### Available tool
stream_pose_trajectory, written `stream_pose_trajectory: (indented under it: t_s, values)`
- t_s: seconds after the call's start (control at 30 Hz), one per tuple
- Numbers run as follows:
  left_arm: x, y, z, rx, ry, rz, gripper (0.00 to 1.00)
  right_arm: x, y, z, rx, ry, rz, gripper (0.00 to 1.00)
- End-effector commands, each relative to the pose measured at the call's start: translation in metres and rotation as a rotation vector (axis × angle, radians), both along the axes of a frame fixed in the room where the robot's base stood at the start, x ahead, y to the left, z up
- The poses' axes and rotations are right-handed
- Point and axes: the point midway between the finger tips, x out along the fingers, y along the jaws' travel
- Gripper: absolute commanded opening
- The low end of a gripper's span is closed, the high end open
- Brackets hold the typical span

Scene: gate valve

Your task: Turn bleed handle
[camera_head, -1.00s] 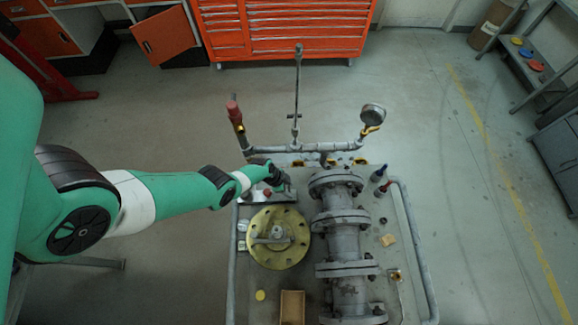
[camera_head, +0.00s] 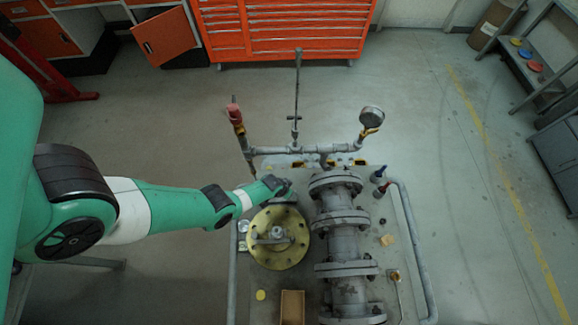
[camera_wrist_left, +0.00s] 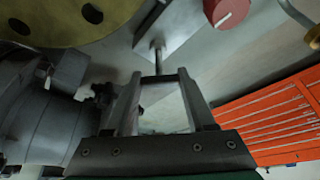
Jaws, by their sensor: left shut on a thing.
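My left gripper (camera_head: 283,186) is at the back of the skid, between the brass disc and the back pipe in the head view. In the left wrist view my left gripper (camera_wrist_left: 159,78) has its two fingertips at either end of a small grey T-shaped handle (camera_wrist_left: 157,56), and is shut on it. The handle's stem runs to a grey plate. I take this to be the bleed handle; the arm hides it in the head view. My right gripper is not in view.
The brass disc (camera_head: 262,252) with bolt holes lies close in front of the gripper. The grey flanged pipe (camera_head: 343,245) stands right of it. A red knob (camera_wrist_left: 228,10) sits beside the handle. A gauge (camera_head: 371,116) and a red-tipped valve (camera_head: 234,112) rise behind.

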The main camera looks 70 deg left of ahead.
Motion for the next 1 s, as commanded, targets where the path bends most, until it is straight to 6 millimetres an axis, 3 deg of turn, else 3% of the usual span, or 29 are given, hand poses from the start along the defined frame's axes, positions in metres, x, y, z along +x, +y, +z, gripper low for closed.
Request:
stream_pose_trajectory:
  t_s: [0.6, 1.0]
  values:
    - [0.0, 0.0, -0.003, -0.002, -0.002, 0.533, 0.0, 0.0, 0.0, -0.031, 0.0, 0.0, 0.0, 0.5]
    - [-0.001, 0.0, -0.002, -0.004, 0.0, 0.682, 0.0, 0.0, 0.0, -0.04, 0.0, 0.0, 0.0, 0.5]
